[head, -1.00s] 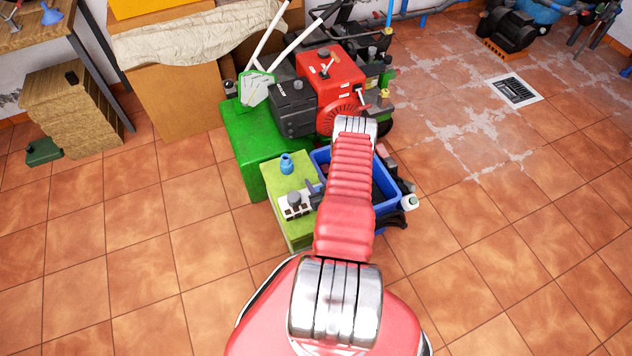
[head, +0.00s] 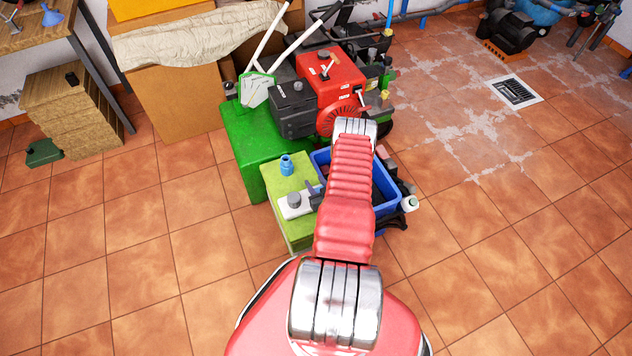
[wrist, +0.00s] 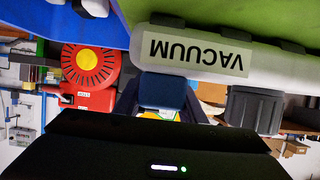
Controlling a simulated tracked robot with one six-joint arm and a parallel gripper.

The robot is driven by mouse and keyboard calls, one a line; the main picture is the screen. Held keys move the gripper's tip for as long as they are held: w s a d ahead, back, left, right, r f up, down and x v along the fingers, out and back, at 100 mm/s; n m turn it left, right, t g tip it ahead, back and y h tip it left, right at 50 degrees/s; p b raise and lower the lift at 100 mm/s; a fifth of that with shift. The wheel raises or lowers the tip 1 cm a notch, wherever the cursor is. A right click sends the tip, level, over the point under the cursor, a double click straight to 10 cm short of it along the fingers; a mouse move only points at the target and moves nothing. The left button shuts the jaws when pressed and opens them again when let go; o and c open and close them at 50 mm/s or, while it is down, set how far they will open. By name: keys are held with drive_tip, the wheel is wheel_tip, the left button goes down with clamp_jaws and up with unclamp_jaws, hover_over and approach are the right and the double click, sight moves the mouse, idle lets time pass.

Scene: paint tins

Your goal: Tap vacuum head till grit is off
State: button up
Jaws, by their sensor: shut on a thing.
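The white vacuum head (wrist: 195,50), lettered VACUUM, shows upside down in the wrist view, with a grey cylinder (wrist: 255,108) standing off it and dark tabs along its far edge. In the head view the white head (head: 292,212) is over the light green box top, its grey cylinder up. In the head view only a dark part of the gripper shows, beside my red arm. I cannot tell whether the head touches the green surface, and no grit can be made out.
The light green box (head: 304,240) also bears a blue bottle (head: 286,166) close behind the vacuum head. A blue crate (head: 385,192) with dark items stands right of it. A red engine machine (head: 335,75) stands behind. Tiled floor at left and front is clear.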

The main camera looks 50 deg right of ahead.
drive_tip(key=o, duration=1.4)
drive_tip(key=shift+s+a, duration=0.1)
drive_tip(key=v, duration=1.3)
drive_tip(key=shift+s+a+r, duration=0.1)
drive_tip(key=shift+s+r, duration=0.1)
drive_tip(key=shift+s, duration=0.1)
